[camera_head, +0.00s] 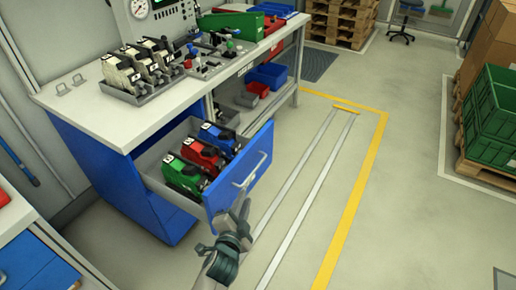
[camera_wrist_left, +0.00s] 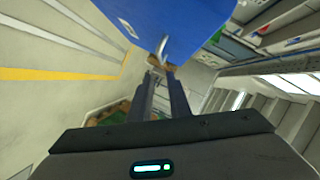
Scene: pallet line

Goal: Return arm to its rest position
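My left gripper (camera_head: 242,210) is at the blue drawer's front, close to the pale bar handle (camera_head: 250,170). In the left wrist view its two dark fingers (camera_wrist_left: 161,78) stand apart with a gap between them. The handle (camera_wrist_left: 161,46) shows just ahead of the fingertips on the blue drawer front (camera_wrist_left: 185,25); I cannot tell if they touch. The drawer (camera_head: 246,185) is pulled out and holds green (camera_head: 183,177), red (camera_head: 201,155) and blue (camera_head: 216,137) devices. My right gripper is in neither view.
The workbench (camera_head: 120,118) above the drawer carries a tray of several pale devices (camera_head: 140,68) and a control panel. Open floor (camera_head: 300,190) with rails and a yellow line lies to the right. A green crate (camera_head: 490,115) stands on a pallet far right.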

